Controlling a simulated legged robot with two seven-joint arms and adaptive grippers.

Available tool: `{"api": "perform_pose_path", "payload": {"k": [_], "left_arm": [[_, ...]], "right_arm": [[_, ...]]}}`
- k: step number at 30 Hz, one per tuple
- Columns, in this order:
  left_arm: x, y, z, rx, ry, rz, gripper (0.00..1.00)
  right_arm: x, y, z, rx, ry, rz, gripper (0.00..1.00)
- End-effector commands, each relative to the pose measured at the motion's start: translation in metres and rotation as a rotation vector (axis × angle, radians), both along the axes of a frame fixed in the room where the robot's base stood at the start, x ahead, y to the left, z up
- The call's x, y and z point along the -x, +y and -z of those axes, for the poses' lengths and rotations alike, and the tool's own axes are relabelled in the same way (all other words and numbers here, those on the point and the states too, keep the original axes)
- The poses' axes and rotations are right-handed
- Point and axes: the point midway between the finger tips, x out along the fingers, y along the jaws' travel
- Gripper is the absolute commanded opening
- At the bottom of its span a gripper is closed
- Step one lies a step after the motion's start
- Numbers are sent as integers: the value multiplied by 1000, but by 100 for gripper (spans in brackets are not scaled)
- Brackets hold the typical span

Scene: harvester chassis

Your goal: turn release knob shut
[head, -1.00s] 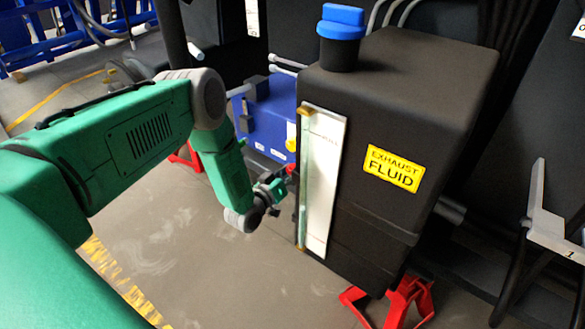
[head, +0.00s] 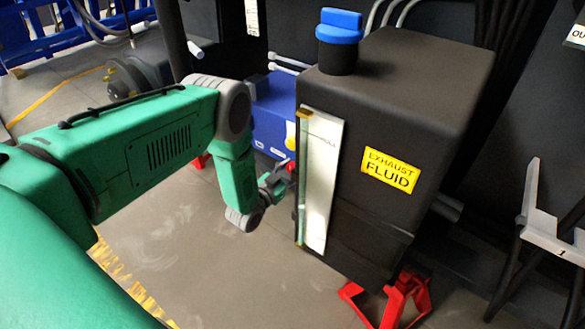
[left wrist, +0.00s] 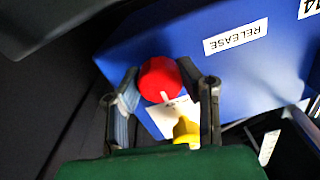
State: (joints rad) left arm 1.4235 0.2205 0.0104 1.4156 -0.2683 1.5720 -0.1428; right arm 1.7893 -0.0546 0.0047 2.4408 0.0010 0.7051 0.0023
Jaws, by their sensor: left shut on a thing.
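The red release knob (left wrist: 160,78) is on the blue box (left wrist: 235,70), beside an upside-down white RELEASE label (left wrist: 235,37) in the left wrist view. A short white mark shows at the knob's lower edge. My left gripper (left wrist: 162,84) is shut on the red knob, one finger on each side. In the head view, my left gripper (head: 280,180) reaches the red knob (head: 291,168) beside the black tank. The blue box (head: 272,112) is partly hidden there by my arm and the tank. My right gripper is in neither view.
The black exhaust fluid tank (head: 410,90) with a blue cap (head: 340,28) stands close right of my gripper. A yellow part (left wrist: 186,130) is just below the knob in the wrist view. Red stands (head: 395,298) are under the tank. Floor below my arm is clear.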

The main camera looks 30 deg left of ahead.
Motion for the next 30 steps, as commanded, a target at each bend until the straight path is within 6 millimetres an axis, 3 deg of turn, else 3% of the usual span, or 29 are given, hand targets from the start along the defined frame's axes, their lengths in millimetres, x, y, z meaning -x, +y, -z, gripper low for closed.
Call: {"api": "perform_pose_path", "payload": {"k": [1, 11, 12, 14, 24, 30], "left_arm": [[5, -1, 8, -4, 22, 2, 2], [5, -1, 8, -6, 21, 1, 2], [5, -1, 8, -6, 21, 1, 34], [5, -1, 8, -6, 20, 2, 53], [5, 0, 3, -5, 8, 1, 53], [29, 1, 3, -5, 11, 0, 53]], "right_arm": [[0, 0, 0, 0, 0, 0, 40], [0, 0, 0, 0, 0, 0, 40], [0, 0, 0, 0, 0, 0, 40], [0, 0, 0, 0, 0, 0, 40], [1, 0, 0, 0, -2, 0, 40], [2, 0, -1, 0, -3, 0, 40]]}}
